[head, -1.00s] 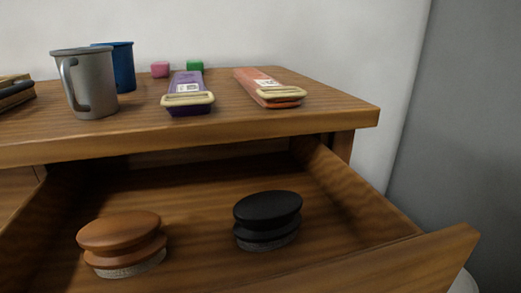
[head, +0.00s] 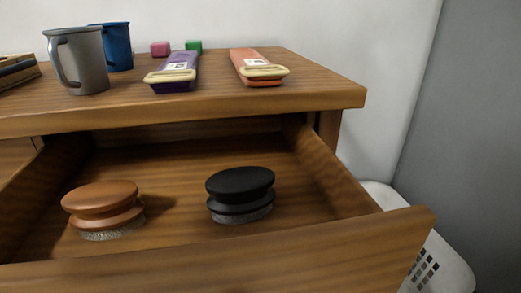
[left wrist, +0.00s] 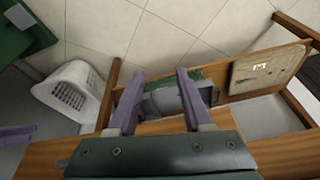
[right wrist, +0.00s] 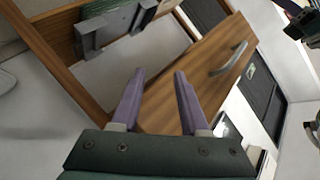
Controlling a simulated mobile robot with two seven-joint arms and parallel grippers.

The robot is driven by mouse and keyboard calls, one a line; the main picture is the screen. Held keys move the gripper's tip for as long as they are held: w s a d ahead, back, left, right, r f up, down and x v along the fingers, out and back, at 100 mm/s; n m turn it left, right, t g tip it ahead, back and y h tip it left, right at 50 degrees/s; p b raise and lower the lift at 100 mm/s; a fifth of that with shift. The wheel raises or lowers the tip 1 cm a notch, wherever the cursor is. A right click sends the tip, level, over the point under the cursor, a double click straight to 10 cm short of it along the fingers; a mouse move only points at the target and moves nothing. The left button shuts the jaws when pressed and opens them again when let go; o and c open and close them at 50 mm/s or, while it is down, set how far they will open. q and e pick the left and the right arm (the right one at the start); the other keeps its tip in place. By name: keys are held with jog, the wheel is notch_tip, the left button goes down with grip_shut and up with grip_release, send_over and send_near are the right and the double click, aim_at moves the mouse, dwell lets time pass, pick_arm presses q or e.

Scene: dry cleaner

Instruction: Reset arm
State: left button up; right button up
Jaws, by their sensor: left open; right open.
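My left gripper (left wrist: 158,92) shows in the left wrist view with its two purple fingers spread and nothing between them. My right gripper (right wrist: 158,90) shows in the right wrist view, also open and empty, in front of a wooden panel with a handle (right wrist: 229,59). Neither gripper is in the head view. There, an open wooden drawer (head: 345,245) holds an orange-brown brush (head: 103,203) on the left and a black brush (head: 240,187) on the right. Both brushes stand apart on the drawer floor.
A white basket (head: 440,270) is on the right, beyond the drawer.

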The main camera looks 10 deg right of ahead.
jog(key=w+d+n+g+h, duration=0.15)
jog(key=d+n+h, duration=0.45)
jog(key=d+h, duration=0.65)
jog(key=s+d+r+n+g+h, duration=0.2)
jog(key=s+d+r+h, duration=0.25)
jog(key=d, duration=0.25)
jog(key=s+a+f+m+g+y+p, duration=0.1)
jog(key=s+a+f+m+g+y, duration=0.15)
jog(key=a+m+y, duration=0.9)
jog(key=a+r+n+h+p, duration=0.2)
jog(key=r+p, duration=3.3)
jog(key=a+r+n+h+p, duration=0.2)
jog(key=r+h+p, duration=0.1)
jog(key=r+p, duration=3.2)
jog(key=shift+s+a+r+n+t, duration=0.15)
jog(key=shift+s+a+n+t, duration=0.1)
jog(key=shift+s+n+t, duration=0.1)
